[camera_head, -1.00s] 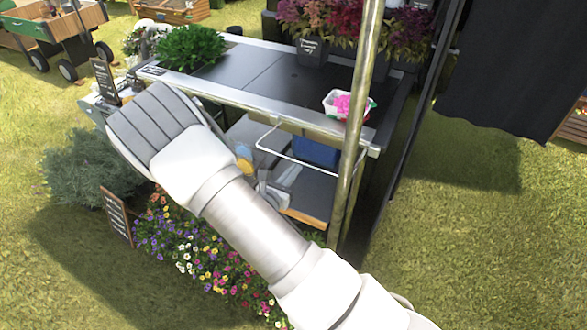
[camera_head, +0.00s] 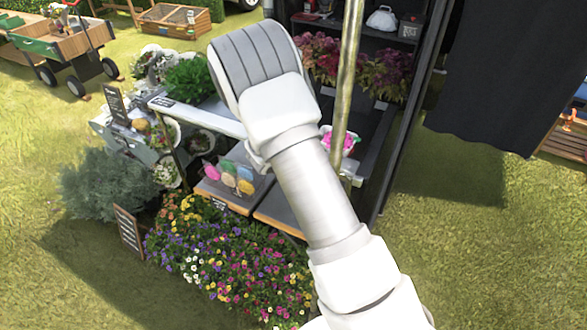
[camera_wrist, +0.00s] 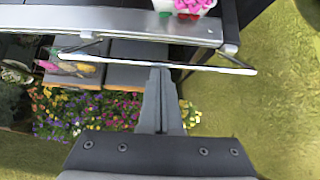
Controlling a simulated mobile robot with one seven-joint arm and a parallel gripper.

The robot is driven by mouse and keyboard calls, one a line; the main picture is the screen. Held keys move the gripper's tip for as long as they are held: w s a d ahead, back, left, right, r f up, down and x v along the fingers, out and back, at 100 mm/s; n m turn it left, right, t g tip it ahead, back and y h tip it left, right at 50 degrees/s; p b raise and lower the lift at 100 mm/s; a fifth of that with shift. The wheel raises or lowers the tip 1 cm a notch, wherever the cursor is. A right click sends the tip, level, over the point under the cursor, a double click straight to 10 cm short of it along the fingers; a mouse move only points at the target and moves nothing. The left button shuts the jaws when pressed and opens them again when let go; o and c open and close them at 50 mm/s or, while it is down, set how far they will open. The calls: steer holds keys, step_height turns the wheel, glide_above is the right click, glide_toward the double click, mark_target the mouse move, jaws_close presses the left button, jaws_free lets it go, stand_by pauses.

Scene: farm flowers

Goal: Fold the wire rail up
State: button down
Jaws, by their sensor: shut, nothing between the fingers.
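The wire rail (camera_wrist: 215,70) shows in the wrist view as a thin pale bar running across in front of the counter's metal edge (camera_wrist: 110,22). Short arms near its ends (camera_wrist: 83,47) join it to that edge. My gripper (camera_wrist: 159,72) is shut and empty, with its fingertips at the middle of the rail. I cannot tell whether they touch it or sit just below it. In the head view my arm covers the rail and my gripper, and only part of the counter's front edge (camera_head: 215,118) shows.
A white basket with pink contents (camera_head: 345,140) stands on the counter. A metal post (camera_head: 345,85) rises close beside my arm. Colourful flowers (camera_head: 225,255) grow below the counter, and a lower shelf (camera_head: 225,192) carries coloured items. Open grass lies to the right.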

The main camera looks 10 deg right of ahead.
steer(key=w+d+r+p, duration=0.5)
steer(key=w+d+p, duration=0.1)
steer(key=w+d, duration=0.4)
steer(key=shift+w+r, duration=0.15)
steer(key=shift+w, duration=0.7)
steer(key=shift+d, duration=0.1)
step_height(320, 180, up, 11)
steer(key=s+a+p, duration=0.1)
steer(key=shift+s+a+r, duration=0.2)
steer(key=shift+s+a, duration=0.15)
steer(key=shift+s, duration=0.05)
stand_by(0.6)
